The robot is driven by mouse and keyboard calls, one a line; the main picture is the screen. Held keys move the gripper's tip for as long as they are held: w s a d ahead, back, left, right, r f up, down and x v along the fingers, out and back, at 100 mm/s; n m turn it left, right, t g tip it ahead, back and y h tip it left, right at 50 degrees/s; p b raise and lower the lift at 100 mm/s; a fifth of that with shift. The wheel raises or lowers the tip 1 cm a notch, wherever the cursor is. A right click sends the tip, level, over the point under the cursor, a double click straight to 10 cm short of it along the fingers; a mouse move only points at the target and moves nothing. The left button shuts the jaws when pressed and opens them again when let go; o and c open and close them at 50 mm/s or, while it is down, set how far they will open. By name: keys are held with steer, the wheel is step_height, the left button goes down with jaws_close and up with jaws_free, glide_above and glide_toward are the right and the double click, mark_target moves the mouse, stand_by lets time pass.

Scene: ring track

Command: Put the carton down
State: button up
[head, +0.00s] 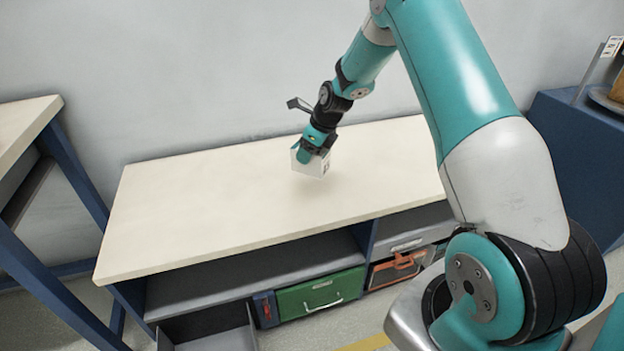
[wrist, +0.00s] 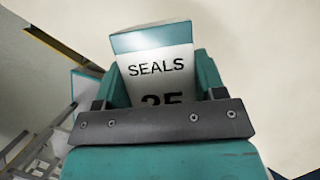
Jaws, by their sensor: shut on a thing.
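The carton (head: 313,167) is a small white box held by my gripper (head: 308,152) at the bench top (head: 220,196), near the bench's middle. In the wrist view, the carton (wrist: 157,68) shows a white face printed "SEALS" with a number partly hidden below, and a teal band at its top. My gripper (wrist: 160,88) is shut on the carton, with one teal finger on each side. A faint shadow lies on the bench below the carton. I cannot tell whether its underside touches the bench.
The bench top around the carton is clear. Another table (head: 25,125) stands at left. A blue cabinet (head: 572,150) stands at right. A wall is behind.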

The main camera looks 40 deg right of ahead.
step_height(320, 180, down, 9)
steer(key=shift+f+b, duration=0.2)
steer(key=shift+b, duration=0.3)
steer(key=o, duration=1)
steer(key=shift+f, duration=0.1)
